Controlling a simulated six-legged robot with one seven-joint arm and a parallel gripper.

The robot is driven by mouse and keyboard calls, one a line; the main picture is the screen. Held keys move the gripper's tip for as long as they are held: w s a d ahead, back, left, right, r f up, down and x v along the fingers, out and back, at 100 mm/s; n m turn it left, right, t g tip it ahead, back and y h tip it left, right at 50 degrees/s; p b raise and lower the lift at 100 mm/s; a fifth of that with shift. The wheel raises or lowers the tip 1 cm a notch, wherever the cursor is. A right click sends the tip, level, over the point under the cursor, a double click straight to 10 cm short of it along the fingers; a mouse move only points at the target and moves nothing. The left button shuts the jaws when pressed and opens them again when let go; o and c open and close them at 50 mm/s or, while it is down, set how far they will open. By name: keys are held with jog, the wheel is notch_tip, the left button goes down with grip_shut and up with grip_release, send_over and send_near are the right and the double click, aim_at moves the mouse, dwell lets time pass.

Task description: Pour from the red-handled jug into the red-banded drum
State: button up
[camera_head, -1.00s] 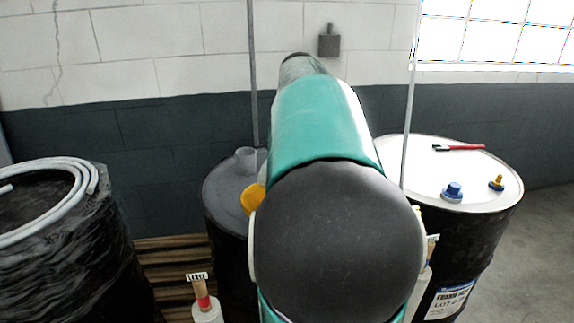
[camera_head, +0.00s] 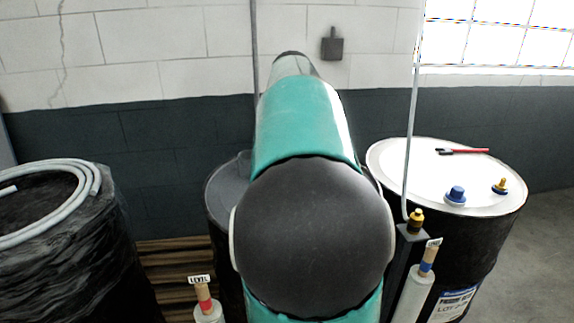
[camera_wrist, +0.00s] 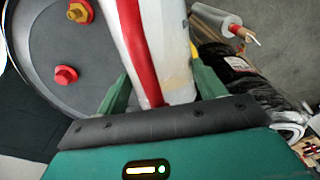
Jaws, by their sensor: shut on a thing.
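In the wrist view, my gripper (camera_wrist: 160,75) has its green fingers on both sides of a white body with a red strip, which looks like the red-handled jug (camera_wrist: 169,42). The jug's mouth is out of view. To its left is a dark drum lid (camera_wrist: 105,62) with a red bung and a yellow bung. This seems to be the dark-topped drum (camera_head: 222,185) in the head view, mostly hidden behind my arm. A red-banded level gauge (camera_head: 206,306) stands in front of it. My gripper and the jug are hidden in the head view.
A white-topped drum (camera_head: 400,165) with blue and yellow bungs and a red-handled brush (camera_head: 465,151) stands right. A blue-banded gauge (camera_head: 415,290) and a thin upright pole (camera_head: 411,110) are before it. A black-wrapped drum with a hose coil (camera_head: 90,175) stands left.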

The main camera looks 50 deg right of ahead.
jog(key=shift+w+a+r+g, duration=0.1)
jog(key=shift+w+r+g, duration=0.2)
jog(key=shift+w+g, duration=0.5)
jog(key=shift+w+r+g, duration=0.25)
jog(key=shift+w+g, duration=0.3)
jog(key=shift+g, duration=0.35)
dwell(2.0)
jog(key=shift+w+a+r+g, duration=0.1)
jog(key=shift+w+a+g, duration=0.05)
jog(key=shift+w+g, duration=1.45)
dwell(2.7)
